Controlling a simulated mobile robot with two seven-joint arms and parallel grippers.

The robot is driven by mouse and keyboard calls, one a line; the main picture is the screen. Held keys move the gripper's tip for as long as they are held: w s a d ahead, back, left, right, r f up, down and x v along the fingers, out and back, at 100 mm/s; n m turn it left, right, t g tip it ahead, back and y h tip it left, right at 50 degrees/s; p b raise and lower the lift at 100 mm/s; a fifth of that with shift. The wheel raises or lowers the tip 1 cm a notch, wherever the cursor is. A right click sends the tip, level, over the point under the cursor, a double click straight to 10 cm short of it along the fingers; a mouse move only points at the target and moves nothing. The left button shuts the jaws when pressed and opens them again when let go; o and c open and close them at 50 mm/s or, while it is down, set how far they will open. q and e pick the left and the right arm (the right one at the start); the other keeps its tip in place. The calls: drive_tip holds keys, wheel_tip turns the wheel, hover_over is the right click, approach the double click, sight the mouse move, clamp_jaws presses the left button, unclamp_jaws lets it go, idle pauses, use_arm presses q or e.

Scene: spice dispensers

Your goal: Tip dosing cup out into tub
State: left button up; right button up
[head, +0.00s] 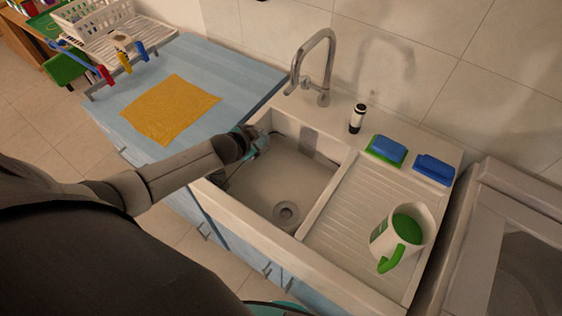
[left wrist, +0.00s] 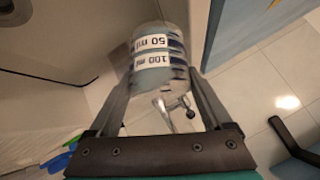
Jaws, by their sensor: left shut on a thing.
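The dosing cup (left wrist: 157,72) is a pale bluish, see-through cup with white "50 ml" and "100 ml" labels, which read upside down in the left wrist view. My left gripper (head: 258,142) is shut on it, one finger on each side. In the head view the gripper is at the left rim of the white sink tub (head: 285,178), and the cup is hard to make out there. The tub's floor is bare around the drain. I cannot tell what is in the cup. My right gripper does not show.
A tall tap (head: 318,65) stands behind the tub. On the drainer at right are a white jug with green contents (head: 384,236) and blue sponges (head: 432,170). A small black-and-white bottle (head: 357,118) stands behind. A yellow cloth (head: 170,108) lies on the blue counter.

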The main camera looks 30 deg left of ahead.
sight(266, 143)
use_arm(q)
drive_tip(key=shift+d+f+y+b, duration=0.4)
drive_tip(key=shift+f+b, duration=0.25)
drive_tip(key=shift+b, duration=0.1)
drive_tip(key=shift+d+m, duration=0.1)
drive_tip(key=shift+m, duration=0.2)
drive_tip(key=shift+s+d+r+m+t+y+b, duration=0.1)
drive_tip(key=shift+d+r+m+t+y+b, duration=0.05)
drive_tip(key=shift+d+y+b, duration=0.25)
drive_tip(key=shift+s+d+r+m+t+y+b, duration=0.1)
drive_tip(key=shift+d+r+m+t+y+b, duration=0.05)
drive_tip(key=shift+d+y+b, duration=0.2)
drive_tip(key=shift+d+r+m+y+b, duration=0.25)
drive_tip(key=shift+d+m+y+b, duration=0.15)
drive_tip(key=shift+y+b, duration=0.25)
idle(0.9)
drive_tip(key=shift+d+r+m+t+y+b, duration=0.25)
drive_tip(key=shift+m+t+y+b, duration=0.3)
drive_tip(key=shift+y+b, duration=0.45)
drive_tip(key=shift+d+r+m+t+y+b, duration=0.3)
drive_tip(key=shift+m+y+b, duration=0.35)
drive_tip(key=shift+b, duration=0.65)
idle(1.6)
drive_tip(key=shift+s+d+m+t+y+b, duration=0.15)
drive_tip(key=shift+d+m+t+y+b, duration=0.1)
drive_tip(key=shift+d+m+b, duration=0.05)
idle(0.5)
